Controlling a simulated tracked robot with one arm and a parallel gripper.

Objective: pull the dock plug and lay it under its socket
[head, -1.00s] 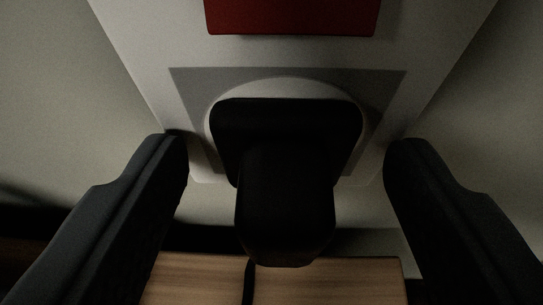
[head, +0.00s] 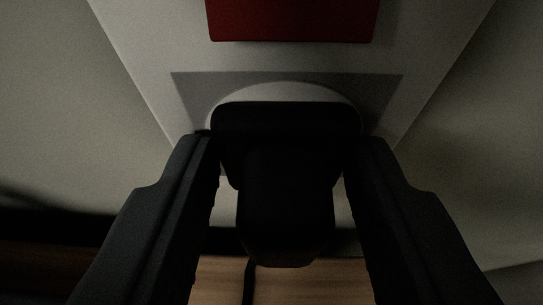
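The black dock plug (head: 286,205) sits in its socket (head: 285,91) on a pale panel, in the middle of the head view. Its wide head is against the round light socket face, and its narrower body points toward me. My gripper (head: 283,148) has one finger on each side of the plug. The fingertips are close to the edges of the wide head; whether they touch it is too dark to tell. Narrow gaps show between the fingers and the narrower body. A thin dark cable (head: 249,282) hangs below the plug.
A red block or sign (head: 292,20) is on the panel (head: 165,40) above the socket. A wooden surface (head: 310,284) lies below the plug, with a dark band behind it. Grey wall shows on both sides.

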